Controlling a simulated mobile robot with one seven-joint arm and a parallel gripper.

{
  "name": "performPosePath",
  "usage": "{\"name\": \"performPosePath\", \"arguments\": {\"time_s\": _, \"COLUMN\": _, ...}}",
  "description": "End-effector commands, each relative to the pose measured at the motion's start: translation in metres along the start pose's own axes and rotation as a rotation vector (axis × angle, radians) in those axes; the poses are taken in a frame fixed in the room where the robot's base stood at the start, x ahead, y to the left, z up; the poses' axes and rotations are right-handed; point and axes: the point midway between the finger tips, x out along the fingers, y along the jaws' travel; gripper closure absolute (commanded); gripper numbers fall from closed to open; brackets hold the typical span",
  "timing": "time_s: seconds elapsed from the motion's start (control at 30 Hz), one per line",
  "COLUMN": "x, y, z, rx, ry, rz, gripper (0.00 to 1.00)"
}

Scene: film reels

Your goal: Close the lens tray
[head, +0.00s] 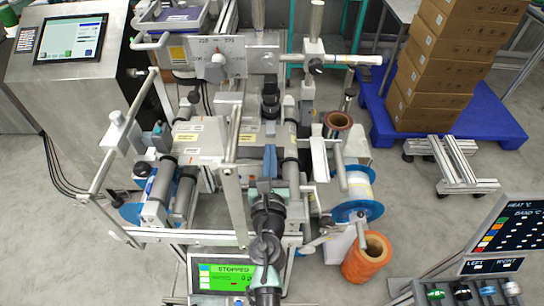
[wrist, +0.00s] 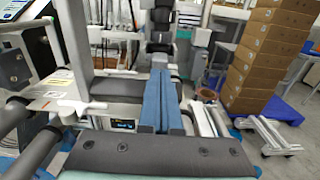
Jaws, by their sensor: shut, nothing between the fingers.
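My gripper (head: 270,152) reaches in from the bottom middle of the head view, over the middle of the film machine. Its two blue fingers lie side by side, shut with nothing between them, in the wrist view (wrist: 160,78). They point at the machine's grey housing (head: 248,136), which has labels and dark rollers beside it. I cannot tell whether the fingers touch it. I cannot pick out the lens tray with certainty in either view. My arm and fingers hide part of the housing.
A white reel with blue flanges (head: 358,190), an orange roll (head: 368,255) and a copper-coloured roll (head: 338,122) are right of my gripper. Metal rails stand to the left. A screen reading STOPPED (head: 232,275) is below. Cardboard boxes (head: 445,60) stand on a blue pallet (head: 490,120).

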Motion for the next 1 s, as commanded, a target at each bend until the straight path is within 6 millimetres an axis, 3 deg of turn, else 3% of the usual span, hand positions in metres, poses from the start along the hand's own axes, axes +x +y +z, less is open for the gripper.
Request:
{"name": "performPosePath", "arguments": {"time_s": 0.3, "x": -0.064, "y": 0.001, "z": -0.003, "rx": 0.000, "ry": 0.004, "rz": 0.001, "gripper": 1.00}}
{"name": "performPosePath", "arguments": {"time_s": 0.5, "x": -0.090, "y": 0.001, "z": -0.003, "rx": -0.001, "ry": 0.004, "rz": 0.001, "gripper": 1.00}}
{"name": "performPosePath", "arguments": {"time_s": 0.7, "x": -0.101, "y": 0.000, "z": -0.002, "rx": -0.001, "ry": 0.004, "rz": 0.000, "gripper": 1.00}}
{"name": "performPosePath", "arguments": {"time_s": 1.0, "x": -0.100, "y": -0.001, "z": 0.004, "rx": 0.017, "ry": -0.007, "rz": -0.004, "gripper": 1.00}}
